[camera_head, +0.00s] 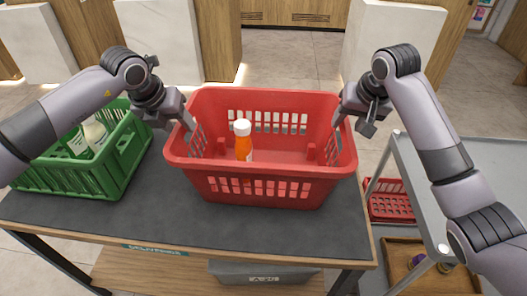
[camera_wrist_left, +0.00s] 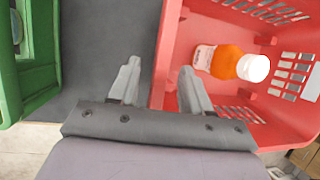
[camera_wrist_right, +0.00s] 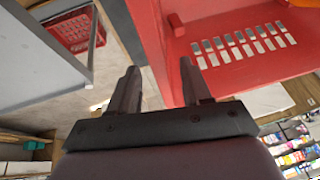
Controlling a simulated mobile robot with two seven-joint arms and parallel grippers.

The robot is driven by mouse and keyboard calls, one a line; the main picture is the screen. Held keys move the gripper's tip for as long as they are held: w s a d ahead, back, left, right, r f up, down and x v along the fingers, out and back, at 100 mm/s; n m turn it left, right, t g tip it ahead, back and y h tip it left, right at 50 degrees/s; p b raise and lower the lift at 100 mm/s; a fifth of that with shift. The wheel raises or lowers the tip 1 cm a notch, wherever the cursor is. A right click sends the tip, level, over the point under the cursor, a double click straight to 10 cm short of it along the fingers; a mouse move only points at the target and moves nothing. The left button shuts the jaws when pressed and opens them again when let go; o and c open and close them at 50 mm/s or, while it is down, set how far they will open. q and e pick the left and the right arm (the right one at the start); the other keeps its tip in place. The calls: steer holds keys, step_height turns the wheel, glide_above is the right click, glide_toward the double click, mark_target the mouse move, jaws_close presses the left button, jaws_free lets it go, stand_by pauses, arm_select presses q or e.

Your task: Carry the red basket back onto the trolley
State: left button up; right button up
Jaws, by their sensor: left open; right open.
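The red basket (camera_head: 262,190) stands upright on the dark table, holding an orange bottle with a white cap (camera_head: 243,142). My left gripper (camera_head: 188,122) is open at the basket's left rim; in the left wrist view its fingers (camera_wrist_left: 158,88) straddle the red rim (camera_wrist_left: 172,50). My right gripper (camera_head: 340,120) is open at the right rim; in the right wrist view its fingers (camera_wrist_right: 158,85) lie either side of the red wall (camera_wrist_right: 150,40). Whether either finger touches the rim I cannot tell. The grey trolley (camera_head: 470,150) stands right of the table, its visible top bare.
A green basket (camera_head: 100,170) with bottles stands left on the table (camera_head: 240,230), a gap apart from the red one. Another red basket (camera_head: 390,208) and a wooden tray (camera_head: 400,258) sit on the trolley's lower level. A grey bin (camera_head: 265,272) is under the table.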

arm_select(q)
steer(key=shift+x, duration=1.8)
arm_select(e)
steer(key=shift+x, duration=1.8)
arm_select(q)
jaws_close()
arm_select(e)
jaws_close()
arm_select(q)
steer(key=shift+r, duration=0.1)
arm_select(e)
steer(key=shift+r, duration=0.1)
